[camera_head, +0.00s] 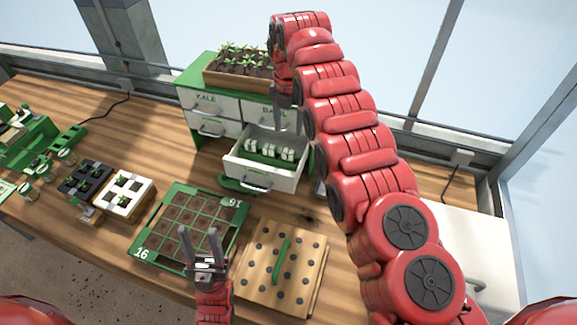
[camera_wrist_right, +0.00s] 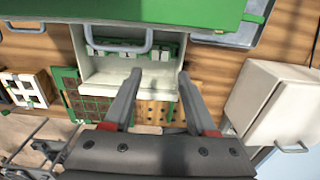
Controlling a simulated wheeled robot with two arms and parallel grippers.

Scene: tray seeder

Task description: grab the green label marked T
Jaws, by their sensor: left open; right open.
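An open white drawer (camera_head: 250,177) of the green-topped cabinet (camera_head: 193,84) holds several small white pieces (camera_head: 270,152) on a green holder. They also show in the right wrist view (camera_wrist_right: 130,50). Their lettering is too small to read, and I cannot pick out a green label marked T. My right gripper (camera_head: 286,98) is open and hangs in front of the cabinet, above the open drawer. In its wrist view its fingers (camera_wrist_right: 160,82) are apart with nothing between them. My left gripper (camera_head: 199,237) is open and empty over the front of the green seed tray (camera_head: 141,252).
A wooden block with holes (camera_head: 312,282) and a green stick (camera_head: 281,261) lies right of the tray. A planter of seedlings (camera_head: 225,80) stands on the cabinet. Black and white cell trays (camera_head: 126,207) lie left. A white cabinet (camera_wrist_right: 262,98) stands at the right.

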